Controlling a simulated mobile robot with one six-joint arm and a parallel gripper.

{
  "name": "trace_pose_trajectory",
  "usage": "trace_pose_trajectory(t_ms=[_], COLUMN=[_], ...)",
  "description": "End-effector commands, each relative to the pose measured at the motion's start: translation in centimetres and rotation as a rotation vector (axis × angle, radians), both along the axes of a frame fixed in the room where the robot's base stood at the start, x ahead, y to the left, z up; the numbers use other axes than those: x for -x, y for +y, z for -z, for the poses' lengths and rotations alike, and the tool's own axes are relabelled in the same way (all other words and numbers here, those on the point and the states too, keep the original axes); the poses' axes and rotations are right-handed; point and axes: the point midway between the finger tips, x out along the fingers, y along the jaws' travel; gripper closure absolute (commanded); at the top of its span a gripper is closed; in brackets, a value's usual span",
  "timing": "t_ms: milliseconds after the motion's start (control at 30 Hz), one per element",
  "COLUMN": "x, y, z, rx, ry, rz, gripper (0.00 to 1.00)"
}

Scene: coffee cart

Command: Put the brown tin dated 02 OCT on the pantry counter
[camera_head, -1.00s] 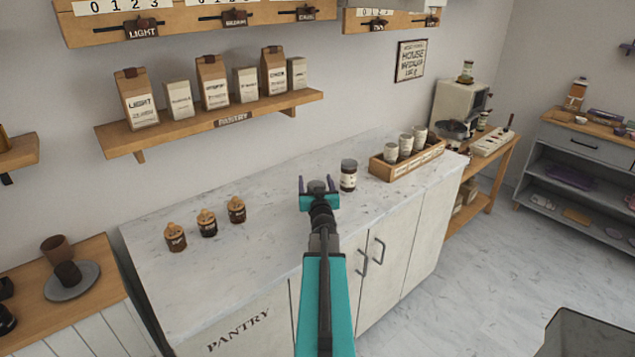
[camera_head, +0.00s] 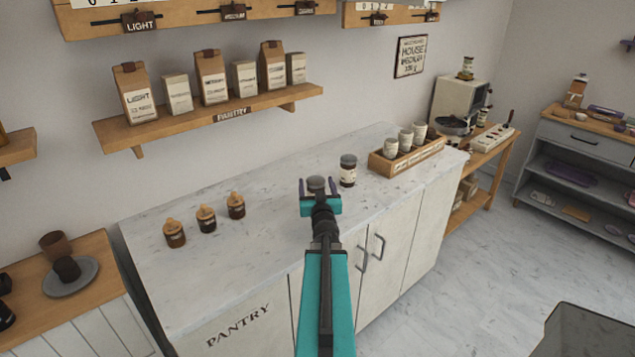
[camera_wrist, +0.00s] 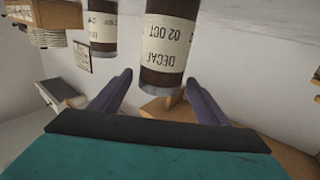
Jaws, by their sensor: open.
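The brown tin labelled DECAF 02 OCT (camera_wrist: 166,38) appears upside down in the wrist view, and its lower end is cut off by the top edge. In the head view only the lid of this tin (camera_head: 316,183) shows between my fingers. My gripper (camera_head: 319,187) is open over the pantry counter (camera_head: 270,250), with a finger to either side of the tin. The fingertips also show in the wrist view (camera_wrist: 159,78). The gripper hides where the tin's base rests.
A second brown tin (camera_head: 348,171) stands close by on the right; its date is unreadable. A wooden box (camera_head: 408,160) with pale tins is farther right. Three wooden-lidded jars (camera_head: 206,219) stand left. A shelf (camera_head: 215,118) with bags hangs behind. The counter's front left is clear.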

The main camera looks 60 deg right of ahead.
Motion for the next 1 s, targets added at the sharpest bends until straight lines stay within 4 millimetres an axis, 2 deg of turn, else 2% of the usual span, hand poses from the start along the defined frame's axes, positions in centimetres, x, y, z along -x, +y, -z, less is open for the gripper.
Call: trace_pose_trajectory(t_ms=[333,1000], x=[2.1,2.9], y=[2.7,3.6], z=[-0.4,-0.1], rx=[-0.001,0.000], ry=[0.000,-0.003], rz=[0.000,-0.007], gripper=[0.31,0.31])
